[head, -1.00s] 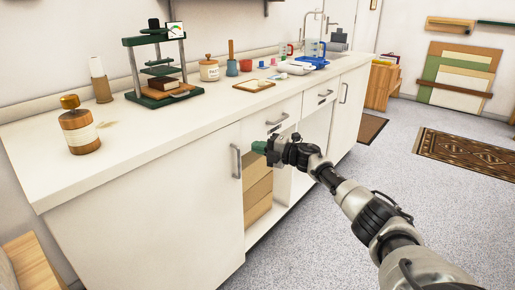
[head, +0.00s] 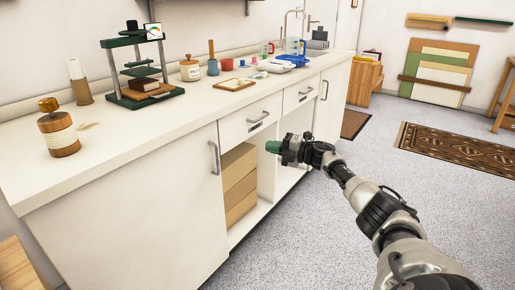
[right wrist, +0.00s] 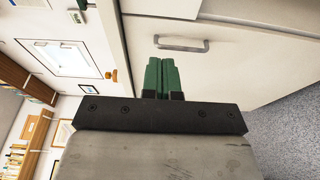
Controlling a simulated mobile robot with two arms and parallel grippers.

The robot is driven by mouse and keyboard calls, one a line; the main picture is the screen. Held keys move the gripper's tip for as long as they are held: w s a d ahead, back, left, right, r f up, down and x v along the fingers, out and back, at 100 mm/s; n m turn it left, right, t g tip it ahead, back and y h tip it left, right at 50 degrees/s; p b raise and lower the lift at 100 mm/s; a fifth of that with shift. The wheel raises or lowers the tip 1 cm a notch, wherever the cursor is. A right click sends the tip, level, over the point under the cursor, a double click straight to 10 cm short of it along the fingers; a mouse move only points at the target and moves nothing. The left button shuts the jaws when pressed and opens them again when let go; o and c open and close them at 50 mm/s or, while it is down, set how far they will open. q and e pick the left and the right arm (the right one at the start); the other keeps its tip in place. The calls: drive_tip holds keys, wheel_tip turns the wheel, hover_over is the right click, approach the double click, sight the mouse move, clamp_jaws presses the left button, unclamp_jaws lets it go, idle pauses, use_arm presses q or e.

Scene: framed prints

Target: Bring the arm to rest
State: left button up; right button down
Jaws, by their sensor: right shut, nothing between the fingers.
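My right gripper (head: 272,147) has green fingers and is at the end of my arm, in front of the white cabinet (head: 130,215) and below the countertop (head: 120,145). In the right wrist view the two green fingers (right wrist: 163,78) lie side by side, shut, with nothing between them. A cabinet handle (right wrist: 181,43) shows beyond the fingertips in that view. My left gripper is not in view.
An open cabinet bay holds stacked tan boxes (head: 239,185) to the left of the gripper. The counter bears a green press (head: 140,70), a brown bottle (head: 58,130) and several small items. Speckled floor (head: 310,230) is clear; a patterned rug (head: 460,150) lies at right.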

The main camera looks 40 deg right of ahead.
drive_tip(key=shift+s+d, duration=0.6)
drive_tip(key=shift+d, duration=0.35)
